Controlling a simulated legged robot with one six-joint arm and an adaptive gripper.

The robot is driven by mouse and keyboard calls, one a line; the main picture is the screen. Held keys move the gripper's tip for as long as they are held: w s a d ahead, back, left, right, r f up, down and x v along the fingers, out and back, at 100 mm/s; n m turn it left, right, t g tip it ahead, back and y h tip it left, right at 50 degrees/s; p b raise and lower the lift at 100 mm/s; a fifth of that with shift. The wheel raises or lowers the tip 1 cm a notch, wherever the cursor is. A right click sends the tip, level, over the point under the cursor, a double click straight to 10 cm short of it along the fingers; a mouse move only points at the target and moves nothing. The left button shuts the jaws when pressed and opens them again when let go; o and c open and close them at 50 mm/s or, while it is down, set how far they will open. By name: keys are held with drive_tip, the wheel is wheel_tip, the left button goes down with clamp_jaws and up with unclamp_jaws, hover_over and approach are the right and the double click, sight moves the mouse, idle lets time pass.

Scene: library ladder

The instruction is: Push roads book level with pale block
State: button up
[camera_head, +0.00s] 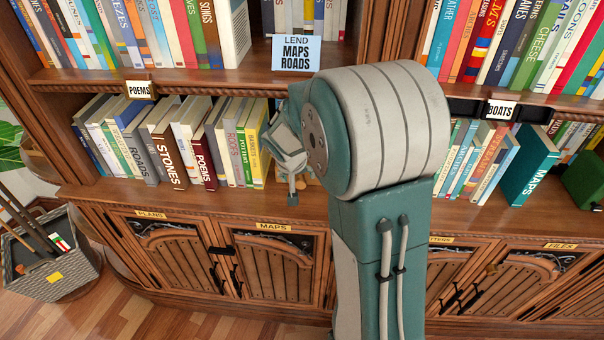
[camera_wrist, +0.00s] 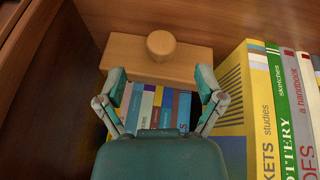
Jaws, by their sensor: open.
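The grey roads book (camera_head: 142,160) stands among the books on the lower left shelf in the head view, left of the stones book (camera_head: 167,160). Whether its spine sticks out past its neighbours is hard to tell. A pale wooden block (camera_wrist: 188,65) with a round knob shows in the wrist view, at the shelf's inner corner beside the yellow book (camera_wrist: 238,100). My gripper (camera_wrist: 160,84) is open, its two fingers apart in front of the block, with nothing seen held. In the head view my gripper (camera_head: 291,165) is at the right end of that book row. The roads book is not identifiable in the wrist view.
Colourful spines (camera_wrist: 155,108) show between my fingers. A poems book (camera_head: 203,160) stands in the same row. The green maps book (camera_head: 530,168) leans on the right shelf. Cabinet doors (camera_head: 275,265) are below; a basket (camera_head: 50,262) stands left.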

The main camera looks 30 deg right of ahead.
sight(299, 183)
drive_tip(key=shift+w+d+f, duration=0.15)
drive_tip(key=shift+d+f, duration=0.15)
drive_tip(key=shift+f, duration=0.35)
drive_tip(key=x, duration=0.4)
drive_tip(key=shift+a+f, duration=0.1)
drive_tip(key=shift+a, duration=0.25)
drive_tip(key=shift+w+d, duration=0.1)
drive_tip(key=shift+d, duration=0.05)
drive_tip(key=shift+d, duration=0.1)
drive_tip(key=c, duration=0.6)
clamp_jaws()
